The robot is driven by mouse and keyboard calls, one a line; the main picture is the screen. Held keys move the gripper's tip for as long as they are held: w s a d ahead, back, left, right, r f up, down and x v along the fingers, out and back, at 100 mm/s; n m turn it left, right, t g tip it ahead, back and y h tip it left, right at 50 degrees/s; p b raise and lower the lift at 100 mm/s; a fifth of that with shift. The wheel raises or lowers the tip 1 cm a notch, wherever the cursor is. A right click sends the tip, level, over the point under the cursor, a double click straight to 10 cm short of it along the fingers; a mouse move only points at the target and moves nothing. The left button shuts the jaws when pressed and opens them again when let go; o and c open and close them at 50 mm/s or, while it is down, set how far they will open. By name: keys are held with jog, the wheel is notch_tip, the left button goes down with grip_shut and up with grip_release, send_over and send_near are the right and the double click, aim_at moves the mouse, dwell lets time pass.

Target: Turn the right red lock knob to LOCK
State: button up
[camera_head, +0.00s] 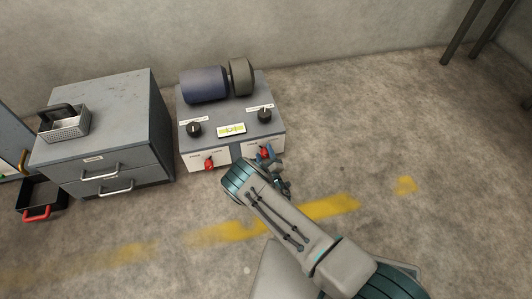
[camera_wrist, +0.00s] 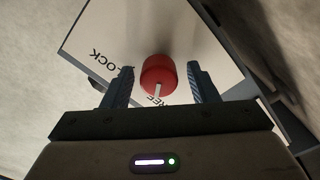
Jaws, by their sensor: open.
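The right red lock knob (camera_head: 264,152) is on the front face of the grey machine (camera_head: 232,151), partly covered by my gripper in the head view. In the wrist view the red knob (camera_wrist: 158,73) sits between my two open fingers, with a gap on each side. A pale pointer mark on the knob points toward the lettering "FREE"; the word LOCK shows to its upper left on the white plate (camera_wrist: 130,40). My gripper (camera_wrist: 160,86) is open around the knob; it also shows in the head view (camera_head: 268,158).
A left red knob (camera_head: 209,164) is on the same front face. Two black dials (camera_head: 194,129) and a display (camera_head: 231,129) are on top, with the dark spool (camera_head: 206,85) behind. A grey drawer cabinet (camera_head: 105,130) stands left.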

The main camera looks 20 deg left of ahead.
jog(key=shift+c, duration=0.2)
jog(key=c, duration=0.9)
